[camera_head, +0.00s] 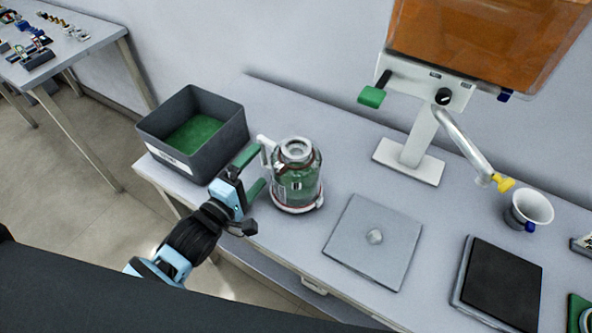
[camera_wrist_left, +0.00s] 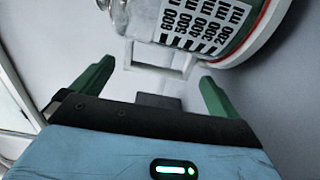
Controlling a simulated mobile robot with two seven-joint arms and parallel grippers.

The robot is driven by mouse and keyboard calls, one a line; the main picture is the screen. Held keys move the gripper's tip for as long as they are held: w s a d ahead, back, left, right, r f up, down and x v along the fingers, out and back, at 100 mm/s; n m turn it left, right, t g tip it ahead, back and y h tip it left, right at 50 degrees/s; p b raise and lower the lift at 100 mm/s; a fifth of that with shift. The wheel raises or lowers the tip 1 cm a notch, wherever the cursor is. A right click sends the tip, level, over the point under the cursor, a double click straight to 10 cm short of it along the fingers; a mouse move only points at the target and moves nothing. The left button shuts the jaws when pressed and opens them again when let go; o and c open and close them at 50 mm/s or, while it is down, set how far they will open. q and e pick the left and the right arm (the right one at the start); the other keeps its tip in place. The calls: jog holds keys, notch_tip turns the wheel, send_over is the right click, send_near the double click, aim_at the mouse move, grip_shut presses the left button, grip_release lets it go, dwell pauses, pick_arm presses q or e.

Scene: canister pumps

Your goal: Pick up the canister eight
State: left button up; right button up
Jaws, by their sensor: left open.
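The canister (camera_head: 297,180) is a clear jar with a white lid, red-edged white base and white handle, standing upright on the table. The left wrist view shows the canister (camera_wrist_left: 200,22) close up with a printed millilitre scale; no number eight is readable. My left gripper (camera_head: 256,171) is open at the canister's left, fingers pointing toward it. In the left wrist view, the gripper (camera_wrist_left: 152,84) has its two green fingers apart, with the white handle (camera_wrist_left: 160,72) ahead between them. I cannot tell whether they touch. My right gripper is not in view.
A dark bin (camera_head: 162,136) with a green bottom stands left of the canister. A grey plate (camera_head: 350,256) lies right of it. Farther right are a dispenser stand (camera_head: 410,164) with an orange tank (camera_head: 485,35), a white cup (camera_head: 515,212) and a black pad (camera_head: 500,285).

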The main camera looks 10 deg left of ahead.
pick_arm(q)
jog(key=shift+x, duration=2.6)
jog(key=shift+s+d, duration=0.1)
jog(key=shift+d, duration=0.05)
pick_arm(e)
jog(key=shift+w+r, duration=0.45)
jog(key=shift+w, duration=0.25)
pick_arm(q)
jog(key=c, duration=0.7)
jog(key=shift+r, duration=0.15)
jog(key=shift+c, duration=0.7)
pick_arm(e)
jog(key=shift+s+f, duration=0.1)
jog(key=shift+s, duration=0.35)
pick_arm(q)
jog(key=shift+r, duration=0.1)
jog(key=shift+r+p, duration=0.35)
jog(key=shift+r, duration=1)
jog(key=s+d+r, duration=0.1)
jog(key=s+r, duration=0.1)
jog(key=s, duration=1.4)
jog(key=shift+d+b, duration=0.2)
jog(key=shift+b, duration=0.2)
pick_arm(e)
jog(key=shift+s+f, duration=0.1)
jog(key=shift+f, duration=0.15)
